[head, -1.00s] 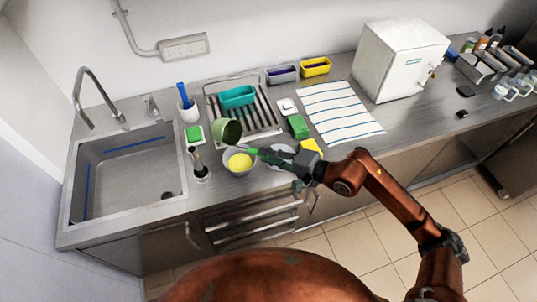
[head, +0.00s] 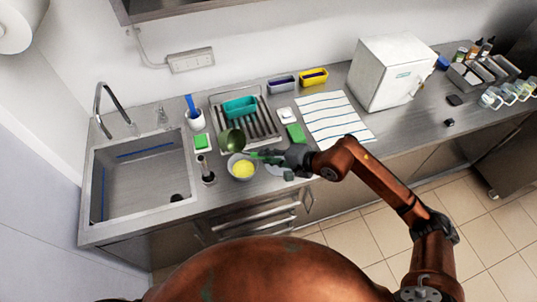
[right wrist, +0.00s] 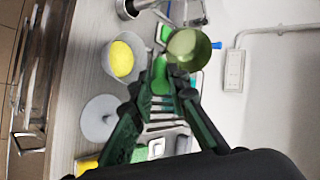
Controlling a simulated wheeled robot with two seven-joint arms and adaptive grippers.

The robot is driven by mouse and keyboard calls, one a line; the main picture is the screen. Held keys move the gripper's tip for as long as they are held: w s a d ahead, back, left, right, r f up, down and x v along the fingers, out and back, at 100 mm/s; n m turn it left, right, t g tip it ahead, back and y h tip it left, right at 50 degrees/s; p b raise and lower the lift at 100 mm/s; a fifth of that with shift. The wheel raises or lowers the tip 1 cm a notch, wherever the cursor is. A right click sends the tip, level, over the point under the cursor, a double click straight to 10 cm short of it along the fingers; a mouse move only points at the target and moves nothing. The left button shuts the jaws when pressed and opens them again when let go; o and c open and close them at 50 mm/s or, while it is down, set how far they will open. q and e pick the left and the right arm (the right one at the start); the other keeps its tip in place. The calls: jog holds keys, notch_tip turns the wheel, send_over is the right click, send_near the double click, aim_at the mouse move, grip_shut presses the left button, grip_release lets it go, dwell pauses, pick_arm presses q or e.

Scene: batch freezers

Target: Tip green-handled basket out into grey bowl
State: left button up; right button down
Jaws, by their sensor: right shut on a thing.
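The green-handled basket (head: 232,140) is a round, dark olive-green vessel held just behind the grey bowl. It also shows in the right wrist view (right wrist: 188,48). Its inside looks dark in the head view, and I cannot make out anything in it. My right gripper (head: 278,157) is shut on its bright green handle (right wrist: 160,74). The grey bowl (head: 231,175) stands on the counter near the front edge with yellow stuff in it; it shows in the right wrist view too (right wrist: 109,70). My left gripper is not in view.
A grey disc (right wrist: 100,118) lies beside the bowl, partly under my right arm. A dark-handled tool in a holder (head: 207,178) stands left of the bowl, near the sink (head: 140,185). Behind are a rack with a teal tray (head: 240,107) and a striped towel (head: 335,118).

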jog(key=w+a+r+g+h+p, duration=0.2)
jog(key=a+r+g+h+p, duration=0.1)
jog(key=r+p, duration=0.3)
jog(key=w+a+r+g+h+p, duration=0.3)
jog(key=a+r+h+p, duration=0.1)
jog(key=r+h+p, duration=0.2)
jog(key=shift+a+r+p, duration=0.4)
jog(key=shift+r+p, duration=0.15)
jog(key=shift+p, duration=0.15)
dwell(0.5)
